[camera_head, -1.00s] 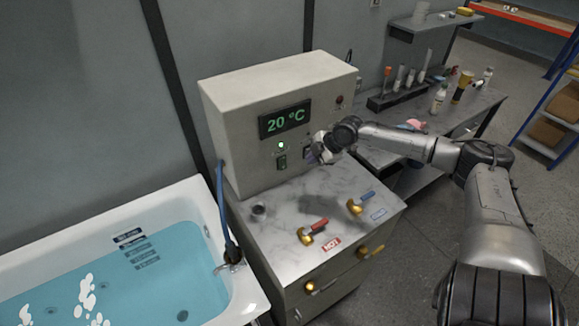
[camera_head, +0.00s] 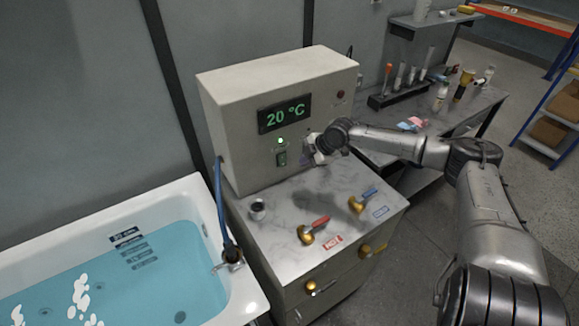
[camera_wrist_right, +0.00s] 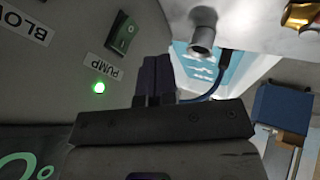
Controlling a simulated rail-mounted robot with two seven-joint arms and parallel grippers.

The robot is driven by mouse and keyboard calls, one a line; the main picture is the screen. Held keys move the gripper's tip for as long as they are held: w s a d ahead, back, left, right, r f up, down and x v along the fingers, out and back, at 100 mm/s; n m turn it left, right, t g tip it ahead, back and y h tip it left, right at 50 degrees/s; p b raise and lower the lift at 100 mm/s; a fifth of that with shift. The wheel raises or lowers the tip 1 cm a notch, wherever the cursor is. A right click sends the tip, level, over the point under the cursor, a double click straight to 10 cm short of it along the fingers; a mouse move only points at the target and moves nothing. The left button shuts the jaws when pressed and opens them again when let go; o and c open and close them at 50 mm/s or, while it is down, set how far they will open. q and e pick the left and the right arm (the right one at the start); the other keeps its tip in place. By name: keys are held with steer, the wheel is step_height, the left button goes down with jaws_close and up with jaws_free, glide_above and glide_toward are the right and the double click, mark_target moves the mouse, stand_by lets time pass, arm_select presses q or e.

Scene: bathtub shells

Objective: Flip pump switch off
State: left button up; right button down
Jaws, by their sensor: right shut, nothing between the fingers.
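The pump switch (camera_head: 282,158) is a small green rocker on the front of the beige control box (camera_head: 232,128), below a lit green lamp (camera_head: 281,141). In the right wrist view, the switch (camera_wrist_right: 122,37) sits beside a label reading PUMP (camera_wrist_right: 114,66), and the green lamp (camera_wrist_right: 99,87) is lit. My right gripper (camera_head: 307,159) is just right of the switch, close to the box front. Its fingers (camera_wrist_right: 156,72) are shut and empty, and appear apart from the switch. My left gripper is out of view.
Below the box is a marble-topped cabinet (camera_head: 285,255) with a red-handled tap (camera_head: 313,230) and a blue-handled tap (camera_head: 362,200). A water-filled bathtub (camera_head: 195,190) is at left. A side bench (camera_head: 462,118) with bottles is at right. A BLOW label (camera_wrist_right: 27,24) is partly cut off.

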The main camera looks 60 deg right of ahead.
mark_target(284, 165)
steer(key=w+d+f+b, duration=0.1)
steer(key=w+f, duration=0.4)
steer(key=w, duration=0.1)
steer(key=shift+w+f, duration=0.15)
steer(key=shift+w, duration=0.25)
steer(key=shift+w+b, duration=0.1)
steer(key=shift+b, duration=0.25)
steer(key=shift+d+f+t+b, duration=0.15)
steer(key=shift+t+b, duration=0.25)
stand_by(0.3)
